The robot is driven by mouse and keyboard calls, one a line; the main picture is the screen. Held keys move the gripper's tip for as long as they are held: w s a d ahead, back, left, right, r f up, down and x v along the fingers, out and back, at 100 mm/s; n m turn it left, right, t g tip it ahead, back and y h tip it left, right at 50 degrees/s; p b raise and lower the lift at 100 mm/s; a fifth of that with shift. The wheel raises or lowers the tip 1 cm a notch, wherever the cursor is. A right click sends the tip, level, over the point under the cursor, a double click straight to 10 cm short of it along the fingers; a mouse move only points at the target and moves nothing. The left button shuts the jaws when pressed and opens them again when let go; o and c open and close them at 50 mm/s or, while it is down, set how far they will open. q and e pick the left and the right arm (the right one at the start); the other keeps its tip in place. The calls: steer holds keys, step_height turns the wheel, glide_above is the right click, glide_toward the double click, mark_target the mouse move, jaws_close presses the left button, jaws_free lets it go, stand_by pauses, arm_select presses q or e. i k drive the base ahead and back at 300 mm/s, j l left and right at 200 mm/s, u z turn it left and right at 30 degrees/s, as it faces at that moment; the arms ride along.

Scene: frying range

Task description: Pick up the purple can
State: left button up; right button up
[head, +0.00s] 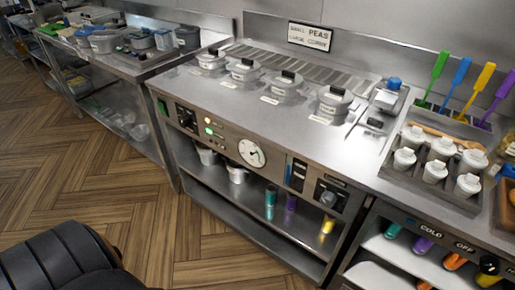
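A small purple can (290,204) stands upright on the shelf under the frying range, towards its right end. A teal can (270,195) stands to its left and a yellow can (327,227) to its right. Another purple cylinder (422,244) lies or leans on the shelf of the unit at the right, and I cannot tell if it is a can. Neither of my grippers is in view.
The range (252,153) has a dial and knobs on its front above the shelf. Lidded containers (286,82) stand on its top. White jars (434,171) sit in a tray at right. A cluttered side table (130,62) is at left.

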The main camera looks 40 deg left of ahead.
mark_target(292, 198)
steer(key=u, duration=0.75)
